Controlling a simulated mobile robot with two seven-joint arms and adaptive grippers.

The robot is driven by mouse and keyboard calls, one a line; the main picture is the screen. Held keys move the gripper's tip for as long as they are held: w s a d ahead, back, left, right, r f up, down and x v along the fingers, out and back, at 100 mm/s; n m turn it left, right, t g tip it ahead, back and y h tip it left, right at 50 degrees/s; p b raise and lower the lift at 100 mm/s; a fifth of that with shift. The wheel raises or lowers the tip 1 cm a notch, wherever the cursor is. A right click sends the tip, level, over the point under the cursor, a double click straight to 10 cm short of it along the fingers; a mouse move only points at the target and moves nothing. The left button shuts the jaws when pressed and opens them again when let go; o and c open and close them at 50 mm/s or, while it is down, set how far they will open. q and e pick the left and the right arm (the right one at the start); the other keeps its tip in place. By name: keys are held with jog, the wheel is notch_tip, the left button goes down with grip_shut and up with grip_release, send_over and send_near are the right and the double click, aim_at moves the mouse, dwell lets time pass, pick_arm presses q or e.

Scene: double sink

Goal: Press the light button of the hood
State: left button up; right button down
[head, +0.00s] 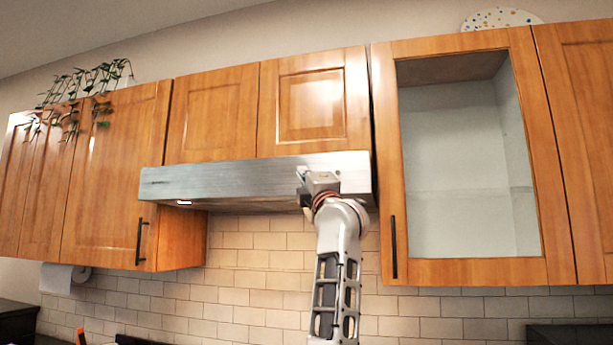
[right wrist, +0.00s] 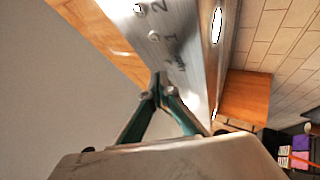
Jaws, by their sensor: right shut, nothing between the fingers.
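The brushed-metal range hood (head: 225,183) hangs under the cabinets in the head view. My right gripper (head: 302,177) is at the right part of its front face, with its fingers shut and empty. In the right wrist view the shut fingertips (right wrist: 157,80) are at or just before the hood's front panel (right wrist: 185,50). Round buttons with printed marks, such as a button (right wrist: 153,35), run along the panel. Small lettering shows just beyond the fingertips. The fingers may hide a button there, and I cannot tell whether they touch it. My left gripper is not in view.
Bright white lamps show under the hood, one in the head view (head: 184,203). Wooden cabinets (head: 315,100) sit above the hood, and a glass-front cabinet (head: 470,170) stands close to the right of my arm. A tiled wall (head: 255,265) lies below.

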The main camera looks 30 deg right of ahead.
jog(key=s+a+b, duration=0.1)
jog(key=s+a, duration=0.3)
jog(key=shift+a+b, duration=0.25)
jog(key=shift+b, duration=0.1)
jog(key=shift+f, duration=0.1)
dwell(0.7)
